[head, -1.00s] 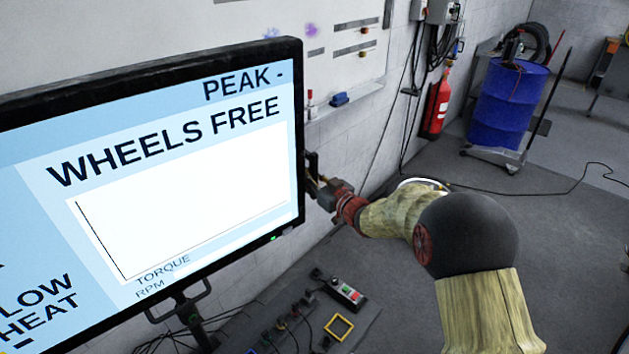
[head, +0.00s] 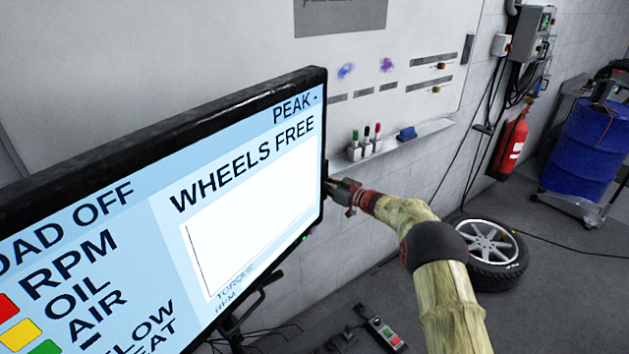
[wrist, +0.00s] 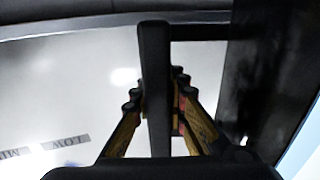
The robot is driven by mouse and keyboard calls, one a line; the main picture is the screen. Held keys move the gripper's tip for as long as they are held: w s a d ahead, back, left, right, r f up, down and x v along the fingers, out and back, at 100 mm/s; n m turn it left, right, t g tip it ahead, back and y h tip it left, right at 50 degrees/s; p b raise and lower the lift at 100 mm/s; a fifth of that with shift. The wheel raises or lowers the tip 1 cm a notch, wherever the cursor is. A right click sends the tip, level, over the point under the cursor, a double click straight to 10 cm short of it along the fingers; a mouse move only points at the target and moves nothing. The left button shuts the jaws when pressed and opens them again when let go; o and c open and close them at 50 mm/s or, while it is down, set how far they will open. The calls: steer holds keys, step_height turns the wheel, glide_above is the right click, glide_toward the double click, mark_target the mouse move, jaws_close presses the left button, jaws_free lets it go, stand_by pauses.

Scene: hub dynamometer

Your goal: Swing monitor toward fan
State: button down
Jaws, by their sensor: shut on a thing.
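The monitor (head: 190,200) is a large black-framed screen reading "WHEELS FREE", angled across the left of the head view. Its dark edge also shows at the right of the wrist view (wrist: 268,70). My gripper (head: 333,187) is at the monitor's right edge. In the wrist view my gripper (wrist: 156,95) has its fingers on either side of a black upright handle bar (wrist: 154,60) and is shut on it. In the head view the handle is mostly hidden by my gripper and the frame. No fan can be made out in either view.
A whiteboard (head: 230,60) with a marker tray (head: 390,145) is on the wall behind. A wheel (head: 492,250) lies on the floor right of my arm. A red extinguisher (head: 508,148) and blue drum (head: 590,140) stand farther right. A button box (head: 383,333) is low in front.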

steer(key=x, duration=0.3)
steer(key=shift+a+r, duration=0.1)
steer(key=shift+a, duration=0.3)
steer(key=c, duration=2.2)
jaws_free()
steer(key=shift+c, duration=0.2)
steer(key=shift+o, duration=1.2)
steer(key=shift+a, duration=0.3)
steer(key=shift+o, duration=1.4)
steer(key=shift+d, duration=0.15)
steer(key=shift+d, duration=0.15)
